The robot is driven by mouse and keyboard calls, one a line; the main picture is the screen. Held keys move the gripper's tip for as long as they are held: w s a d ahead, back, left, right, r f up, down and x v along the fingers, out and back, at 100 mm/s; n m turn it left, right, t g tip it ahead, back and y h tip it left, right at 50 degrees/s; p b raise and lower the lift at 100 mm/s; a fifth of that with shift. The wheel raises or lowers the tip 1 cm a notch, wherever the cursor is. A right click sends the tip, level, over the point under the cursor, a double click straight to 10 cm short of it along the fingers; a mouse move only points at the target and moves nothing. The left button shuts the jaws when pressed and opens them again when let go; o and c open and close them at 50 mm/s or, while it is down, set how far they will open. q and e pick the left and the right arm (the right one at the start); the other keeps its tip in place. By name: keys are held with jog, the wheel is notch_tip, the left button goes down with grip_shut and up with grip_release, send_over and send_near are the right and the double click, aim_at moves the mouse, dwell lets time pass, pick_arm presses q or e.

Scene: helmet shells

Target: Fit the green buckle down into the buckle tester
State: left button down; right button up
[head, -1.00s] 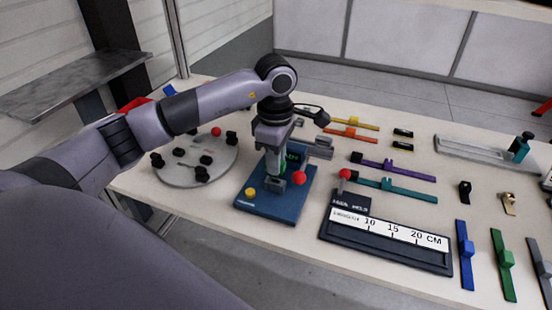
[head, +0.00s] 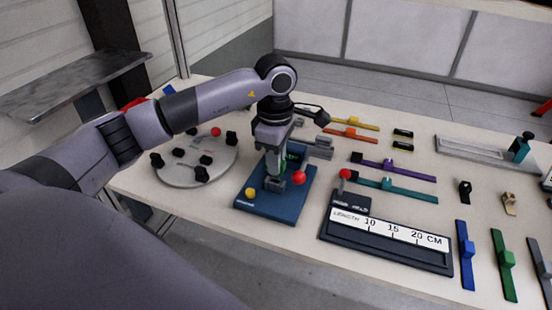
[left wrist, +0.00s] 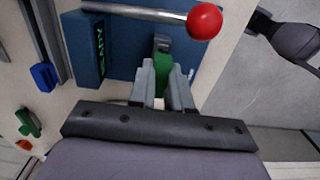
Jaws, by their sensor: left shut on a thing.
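The buckle tester (head: 256,208) is a blue base plate on the table with a red ball lever, a yellow knob and a dark display box (left wrist: 85,45) that reads READY. My left gripper (head: 273,172) is over it, pointing down and shut on the green buckle (left wrist: 162,78). In the left wrist view the left gripper (left wrist: 164,88) has the buckle between its fingers, and the buckle's far end meets a grey block (left wrist: 162,45) on the tester. Whether the buckle is seated in that block I cannot tell. My right gripper is out of view.
A round grey plate (head: 180,172) with black knobs stands left of the tester. A length gauge (head: 385,242) lies to its right. Several coloured straps lie farther right, among them purple (head: 400,170), blue (head: 465,255) and green (head: 503,262). The tester's red ball (left wrist: 204,21) is close to the fingers.

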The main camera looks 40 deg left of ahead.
pick_arm(q)
jog(key=shift+f+b, duration=1.2)
jog(key=shift+f, duration=0.4)
jog(key=c, duration=1)
grip_release()
notch_tip(320, 180, up, 6)
jog(key=shift+r, duration=0.6)
jog(key=shift+s+f, duration=0.1)
